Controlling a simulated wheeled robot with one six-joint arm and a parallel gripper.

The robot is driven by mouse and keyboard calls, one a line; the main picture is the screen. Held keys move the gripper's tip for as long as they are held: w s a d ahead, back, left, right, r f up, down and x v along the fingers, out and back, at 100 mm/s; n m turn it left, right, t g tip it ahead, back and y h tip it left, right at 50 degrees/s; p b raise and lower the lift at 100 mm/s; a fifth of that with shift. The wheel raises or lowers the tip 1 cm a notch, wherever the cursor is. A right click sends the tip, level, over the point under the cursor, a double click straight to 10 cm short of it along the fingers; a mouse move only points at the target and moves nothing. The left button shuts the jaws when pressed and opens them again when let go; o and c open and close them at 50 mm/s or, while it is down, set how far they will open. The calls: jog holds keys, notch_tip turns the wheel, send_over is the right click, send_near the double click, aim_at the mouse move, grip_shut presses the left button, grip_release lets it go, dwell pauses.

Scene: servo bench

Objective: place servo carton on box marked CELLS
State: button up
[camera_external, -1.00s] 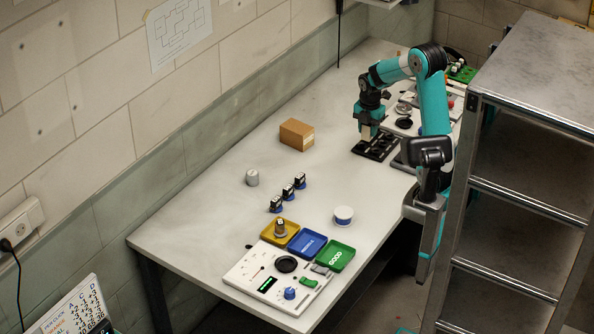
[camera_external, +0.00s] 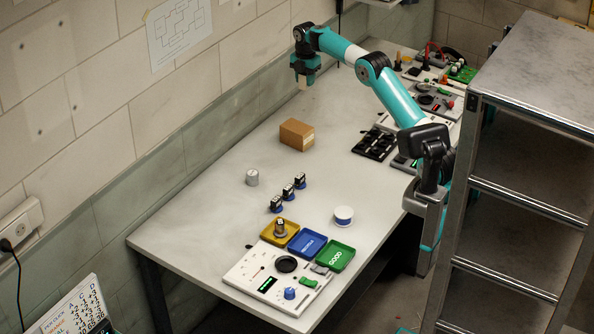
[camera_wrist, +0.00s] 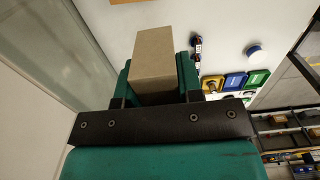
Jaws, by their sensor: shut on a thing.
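A tan carton (camera_wrist: 156,55) is between the fingers of my gripper (camera_wrist: 152,85) in the wrist view; this appears to be the servo carton. In the external view my gripper (camera_external: 304,77) hangs above the back of the bench, near the wall, with a small pale part of the carton (camera_external: 302,85) showing below it. A brown box (camera_external: 296,134) stands on the bench, below and apart from the gripper in the picture. It has a pale label on its right side, too small to read; it may be the CELLS box.
Small servos (camera_external: 288,190), a grey cylinder (camera_external: 252,177) and a white-and-blue tub (camera_external: 343,215) stand nearer the front. Yellow, blue (camera_external: 307,243) and green trays sit by a test panel (camera_external: 250,275). A black slotted tray (camera_external: 375,144) lies right of the brown box. A metal rack (camera_external: 530,150) stands at right.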

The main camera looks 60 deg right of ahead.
aim_at(299, 133)
jog(key=f, duration=0.6)
jog(key=w+f+p, duration=0.1)
jog(key=f, duration=0.6)
jog(key=w+f+p, duration=0.1)
jog(key=f, duration=0.5)
jog(key=shift+w+a+f, duration=0.1)
jog(key=shift+a+f, duration=0.2)
jog(key=shift+f, duration=0.05)
jog(key=shift+f, duration=0.2)
jog(key=o, duration=0.9)
jog(key=shift+r, duration=0.15)
